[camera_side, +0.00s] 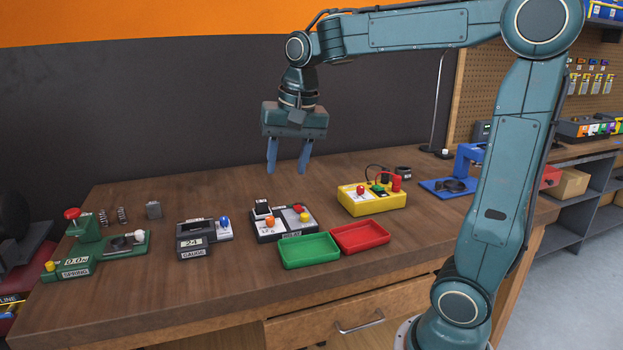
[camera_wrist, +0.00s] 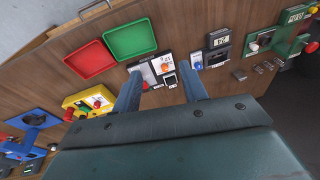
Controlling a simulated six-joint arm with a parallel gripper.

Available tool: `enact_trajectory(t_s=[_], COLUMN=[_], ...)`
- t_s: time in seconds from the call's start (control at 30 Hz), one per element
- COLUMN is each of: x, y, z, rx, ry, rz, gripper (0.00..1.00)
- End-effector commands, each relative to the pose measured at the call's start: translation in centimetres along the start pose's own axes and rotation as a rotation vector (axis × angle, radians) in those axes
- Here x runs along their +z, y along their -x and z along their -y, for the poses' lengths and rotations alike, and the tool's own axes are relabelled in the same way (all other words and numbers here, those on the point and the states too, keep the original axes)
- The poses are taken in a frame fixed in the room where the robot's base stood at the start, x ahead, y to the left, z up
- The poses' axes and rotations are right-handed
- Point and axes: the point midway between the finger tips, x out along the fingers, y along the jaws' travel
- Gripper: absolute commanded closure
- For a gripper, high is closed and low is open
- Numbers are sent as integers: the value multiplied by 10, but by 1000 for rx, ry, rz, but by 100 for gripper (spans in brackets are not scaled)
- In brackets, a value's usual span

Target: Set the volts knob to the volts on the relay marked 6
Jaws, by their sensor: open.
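A low dark device with a RELAY label (camera_side: 290,235) stands mid-table, and it also shows in the wrist view (camera_wrist: 150,76). It carries a white dial face with an orange knob (camera_side: 270,221), a red knob (camera_side: 298,208), a yellow button (camera_side: 304,217) and a black block (camera_side: 262,206) at its back left. I cannot tell for sure which knob is volts. The dial marks and any number on a relay are too small to read. My gripper (camera_side: 288,171) is open and empty, above and behind this device. The wrist view shows its fingers (camera_wrist: 160,78) spread.
Green (camera_side: 309,250) and red (camera_side: 360,237) trays lie in front and to the right. A yellow box (camera_side: 372,199) with wires stands behind them. A gauge device (camera_side: 195,241) and a green spring device (camera_side: 80,256) stand left. A blue stand (camera_side: 461,172) is at the right.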

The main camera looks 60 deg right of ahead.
Motion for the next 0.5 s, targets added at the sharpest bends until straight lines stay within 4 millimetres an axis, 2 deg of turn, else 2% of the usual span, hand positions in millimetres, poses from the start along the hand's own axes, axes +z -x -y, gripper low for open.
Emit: enact_trajectory(t_s=[0.1, 0.5], x=[-26, -106], y=[-11, -58], z=[7, 16], rx=[32, 139], ry=[-121, -518], rz=[27, 95], gripper=[57, 57])
